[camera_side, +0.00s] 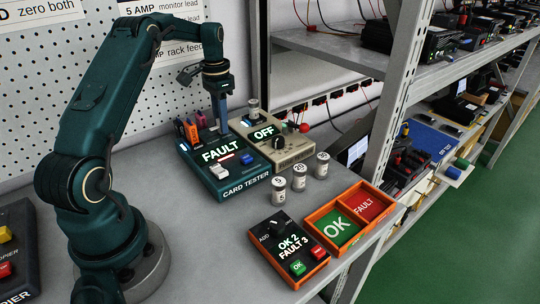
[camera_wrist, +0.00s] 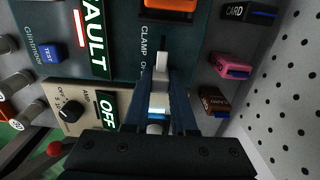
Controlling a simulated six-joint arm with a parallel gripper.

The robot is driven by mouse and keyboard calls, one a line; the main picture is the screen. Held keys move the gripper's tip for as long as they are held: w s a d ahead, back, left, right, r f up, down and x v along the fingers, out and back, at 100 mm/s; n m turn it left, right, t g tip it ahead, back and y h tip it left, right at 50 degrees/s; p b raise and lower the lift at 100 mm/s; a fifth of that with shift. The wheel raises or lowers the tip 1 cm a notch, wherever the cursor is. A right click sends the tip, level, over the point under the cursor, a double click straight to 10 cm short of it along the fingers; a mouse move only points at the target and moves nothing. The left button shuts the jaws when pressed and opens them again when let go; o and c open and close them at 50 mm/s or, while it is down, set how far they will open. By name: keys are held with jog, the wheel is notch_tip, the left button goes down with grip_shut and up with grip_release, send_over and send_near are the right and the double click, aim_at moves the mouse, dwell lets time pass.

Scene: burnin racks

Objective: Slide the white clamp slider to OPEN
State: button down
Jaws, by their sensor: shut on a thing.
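The card tester (camera_side: 230,183) is a dark teal box on the bench with a FAULT display. My gripper (camera_side: 223,125) points down at its back edge in the side view. In the wrist view my gripper (camera_wrist: 163,78) is shut, its fingers around the white clamp slider (camera_wrist: 161,63), beside the CLAMP lettering. A white and blue patch shows between the fingers farther back; I cannot tell what it is. The slider is hidden behind the fingers in the side view, and its exact position along its slot cannot be read.
A beige box with an OFF display (camera_side: 268,137) stands right beside the tester. Coloured cards (camera_side: 187,131) stand at the tester's left back. Several metal cylinders (camera_side: 299,177), a control box (camera_side: 288,248) and an orange OK/FAULT tray (camera_side: 316,216) stand to the right.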

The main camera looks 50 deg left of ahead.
jog(key=shift+w, duration=0.2)
jog(key=c, duration=0.7)
grip_release()
jog(key=shift+r, duration=2.6)
